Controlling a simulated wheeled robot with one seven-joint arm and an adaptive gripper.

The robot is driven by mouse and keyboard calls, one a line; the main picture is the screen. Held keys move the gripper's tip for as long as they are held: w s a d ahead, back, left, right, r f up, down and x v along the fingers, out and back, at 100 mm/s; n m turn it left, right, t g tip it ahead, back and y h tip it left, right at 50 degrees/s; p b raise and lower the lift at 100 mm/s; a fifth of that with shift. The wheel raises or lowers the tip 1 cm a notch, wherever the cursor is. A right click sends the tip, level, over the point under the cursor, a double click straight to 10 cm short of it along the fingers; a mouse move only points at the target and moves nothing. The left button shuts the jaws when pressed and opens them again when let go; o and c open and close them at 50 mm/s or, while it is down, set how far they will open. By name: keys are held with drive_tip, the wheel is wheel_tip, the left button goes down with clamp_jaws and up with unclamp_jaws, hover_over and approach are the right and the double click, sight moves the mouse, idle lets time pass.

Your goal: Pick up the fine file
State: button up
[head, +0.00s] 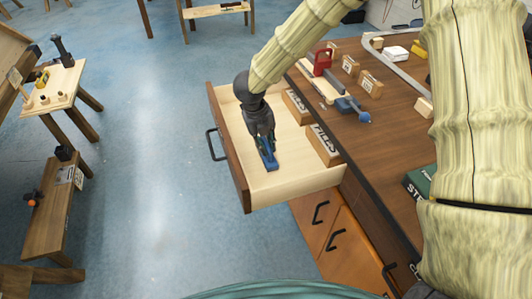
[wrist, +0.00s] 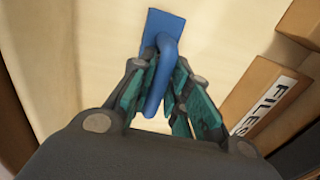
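A blue tool (head: 269,161) is in the open drawer (head: 276,189). In the wrist view the blue tool (wrist: 165,48) shows a flat blue plate and a rounded, curved handle. I cannot tell from its shape whether it is the fine file. My gripper (head: 265,137) reaches down into the drawer over it. In the wrist view the teal-padded fingers of my gripper (wrist: 164,82) lie close on both sides of the handle and look shut on it. Where the pads touch is partly hidden. The tool appears at or just above the drawer floor.
Two wooden boxes (head: 325,143) marked FILES stand along the drawer's right side. The workbench (head: 395,125) is to the right, with a red and blue tool (head: 345,100) and wooden blocks. Small tables (head: 55,85) stand at the left. The floor between is clear.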

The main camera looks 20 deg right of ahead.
sight(265, 142)
clamp_jaws()
drive_tip(key=shift+r, duration=0.15)
wheel_tip(265, 142, up, 10)
drive_tip(key=shift+f, duration=0.1)
idle(0.3)
unclamp_jaws()
clamp_jaws()
drive_tip(key=shift+a, duration=0.15)
